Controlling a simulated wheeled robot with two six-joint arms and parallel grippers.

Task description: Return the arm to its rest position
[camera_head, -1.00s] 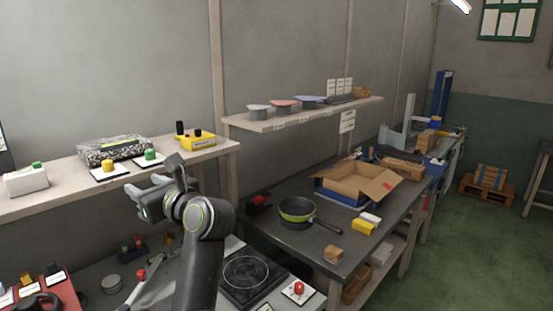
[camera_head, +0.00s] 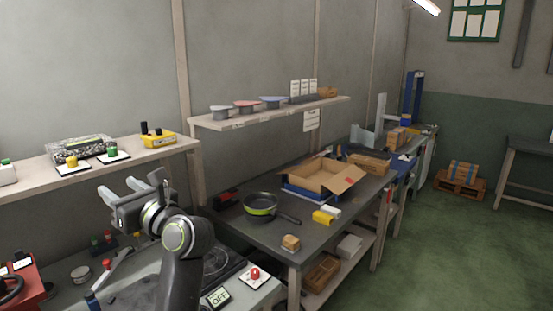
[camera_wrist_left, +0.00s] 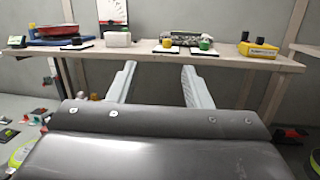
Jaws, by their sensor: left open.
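My left gripper (camera_head: 132,200) is raised in front of the upper shelf on the left, above the bench with the hob. Its two fingers (camera_wrist_left: 158,82) also show in the left wrist view, apart and with nothing between them. They point at the shelf with the button boxes. My right gripper is in neither view. A green-banded black pan (camera_head: 261,206) stands on the dark table, apart from my left gripper. The hob (camera_head: 216,262) is partly hidden behind my left arm.
The left shelf (camera_head: 185,143) holds several button boxes and a yellow box (camera_head: 158,139). An open cardboard box (camera_head: 325,178) and a yellow block (camera_head: 322,217) lie on the dark table. A red button (camera_head: 254,274) is at the bench's front.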

